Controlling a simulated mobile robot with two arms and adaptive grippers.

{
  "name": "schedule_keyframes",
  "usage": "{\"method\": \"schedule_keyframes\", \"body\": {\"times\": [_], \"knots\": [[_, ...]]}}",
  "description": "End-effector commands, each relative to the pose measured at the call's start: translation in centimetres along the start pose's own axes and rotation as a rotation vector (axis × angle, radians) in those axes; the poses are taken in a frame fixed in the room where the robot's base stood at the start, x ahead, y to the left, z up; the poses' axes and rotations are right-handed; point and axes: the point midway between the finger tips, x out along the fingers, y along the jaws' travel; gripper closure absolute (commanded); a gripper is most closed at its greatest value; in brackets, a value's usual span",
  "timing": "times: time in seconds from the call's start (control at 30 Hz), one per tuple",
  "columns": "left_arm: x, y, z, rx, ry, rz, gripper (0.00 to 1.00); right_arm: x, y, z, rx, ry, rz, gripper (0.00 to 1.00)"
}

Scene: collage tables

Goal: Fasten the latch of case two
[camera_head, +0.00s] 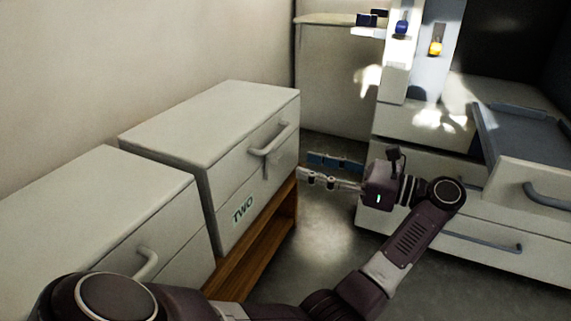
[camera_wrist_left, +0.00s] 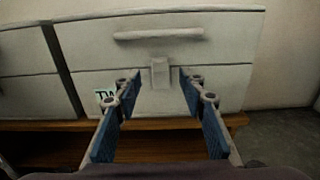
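Case two (camera_head: 230,120) is a white box with a "TWO" label (camera_head: 242,209) on its front, standing on a wooden shelf. It also shows in the left wrist view (camera_wrist_left: 225,50). A bar handle (camera_head: 273,139) crosses its upper front. In the left wrist view, a pale latch (camera_wrist_left: 159,74) hangs below the handle (camera_wrist_left: 158,35), over the seam between upper and lower parts. I cannot tell whether it is fastened. My left gripper (camera_head: 306,168) is open and empty in front of the case, its blue-padded fingers (camera_wrist_left: 156,88) apart on either side of the latch in view.
A similar white case (camera_head: 100,210) stands to the left on the same wooden shelf (camera_head: 255,255). Bare floor lies between.

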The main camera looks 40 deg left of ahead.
Motion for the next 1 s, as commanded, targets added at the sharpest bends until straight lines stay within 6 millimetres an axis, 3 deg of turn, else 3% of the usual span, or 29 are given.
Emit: {"method": "schedule_keyframes", "body": {"times": [0.3, 0.5, 0.87, 1.0], "knots": [[4.8, 0.1, -0.4, -0.003, -0.005, 0.003, 0.62, -2.5, -0.5, -0.8, 0.000, -0.002, 0.000, 0.00], [6.8, 0.0, -0.1, 0.000, -0.005, 0.001, 0.62, -3.5, -0.7, -1.1, 0.000, -0.002, 0.000, 0.00], [7.3, 0.0, 0.1, 0.003, -0.004, -0.001, 0.62, -3.5, -0.7, -1.1, 0.000, -0.002, 0.000, 0.00], [7.3, 0.0, 0.1, 0.003, -0.004, -0.001, 0.78, -3.5, -0.7, -1.1, 0.000, -0.002, 0.000, 0.00]]}}
